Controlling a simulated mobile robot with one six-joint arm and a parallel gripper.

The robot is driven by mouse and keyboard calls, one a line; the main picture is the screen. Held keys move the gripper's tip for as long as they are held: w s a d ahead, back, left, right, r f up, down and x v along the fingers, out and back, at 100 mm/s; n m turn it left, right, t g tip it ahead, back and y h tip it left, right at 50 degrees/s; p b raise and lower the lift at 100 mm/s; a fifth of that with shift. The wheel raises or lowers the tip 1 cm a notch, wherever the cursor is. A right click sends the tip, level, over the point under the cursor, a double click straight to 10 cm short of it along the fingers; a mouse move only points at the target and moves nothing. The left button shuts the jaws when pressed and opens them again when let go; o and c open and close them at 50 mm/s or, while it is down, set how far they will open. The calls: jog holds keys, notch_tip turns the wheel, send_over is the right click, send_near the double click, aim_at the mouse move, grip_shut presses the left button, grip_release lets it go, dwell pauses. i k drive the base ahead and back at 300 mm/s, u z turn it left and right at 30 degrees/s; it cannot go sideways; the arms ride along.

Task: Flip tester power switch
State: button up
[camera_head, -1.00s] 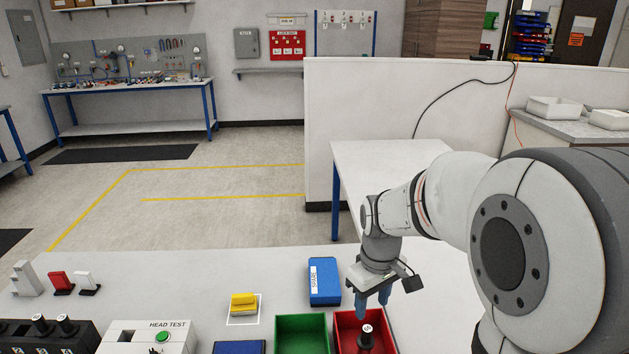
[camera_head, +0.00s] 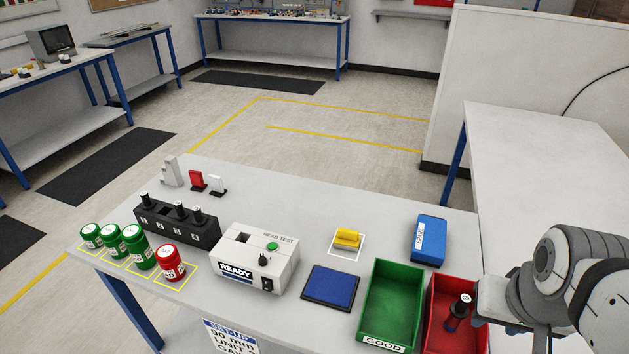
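The head tester (camera_head: 238,254) is a white box on the bench, left of the middle of the view. Its front reads READY, and its top has a green button (camera_head: 272,246), a black knob (camera_head: 264,259) and a dark slot. A small black switch (camera_head: 267,284) sits at the lower right of its front face; its position is too small to tell. My gripper (camera_head: 512,335) is at the lower right, by the right side of the red bin (camera_head: 440,295) and well away from the tester. Its fingers are not clearly visible.
A blue pad (camera_head: 331,287), green GOOD bin (camera_head: 395,296), yellow block (camera_head: 347,238) and blue box (camera_head: 428,240) lie right of the tester. A black rack (camera_head: 178,226) and several green and red jars (camera_head: 138,246) stand left.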

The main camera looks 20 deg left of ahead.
aim_at(266, 285)
jog(key=z, duration=0.15)
jog(key=k, duration=0.55)
jog(key=u, duration=2.25)
jog(key=k, duration=1)
jog(key=z, duration=0.65)
jog(key=i, duration=0.95)
jog(key=u, duration=0.05)
